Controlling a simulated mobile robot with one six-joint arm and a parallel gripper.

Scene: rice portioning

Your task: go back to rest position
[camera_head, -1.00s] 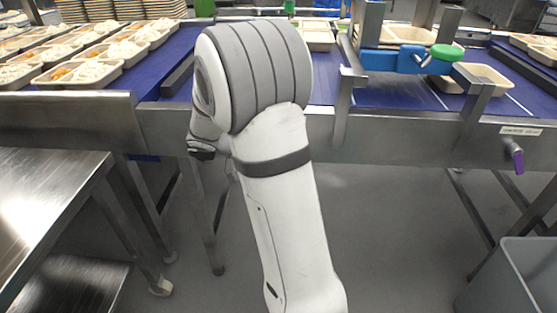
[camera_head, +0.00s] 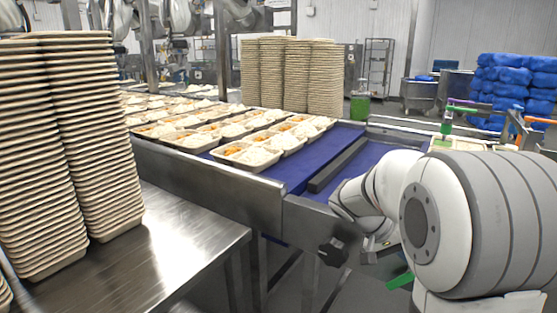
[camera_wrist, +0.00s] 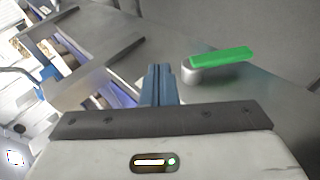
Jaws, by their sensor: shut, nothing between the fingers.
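My gripper (camera_wrist: 158,85) shows in the wrist view as two blue-grey fingers closed together, with nothing between them. A green bar (camera_wrist: 221,57) on a rounded grey base lies to the right of the fingertips, apart from them. In the head view my arm is at the right, bent, in front of the conveyor's near edge; the gripper's fingertips do not show there. A small green piece (camera_head: 400,280) shows below my arm's forward part; I cannot tell whether it is the same bar.
A steel table (camera_head: 190,240) with tall stacks of trays (camera_head: 75,150) stands at left. Filled rice trays (camera_head: 246,155) line the blue conveyor (camera_head: 290,172). More stacked trays (camera_head: 290,75) and blue bundles (camera_head: 515,85) stand behind. Floor shows under the conveyor.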

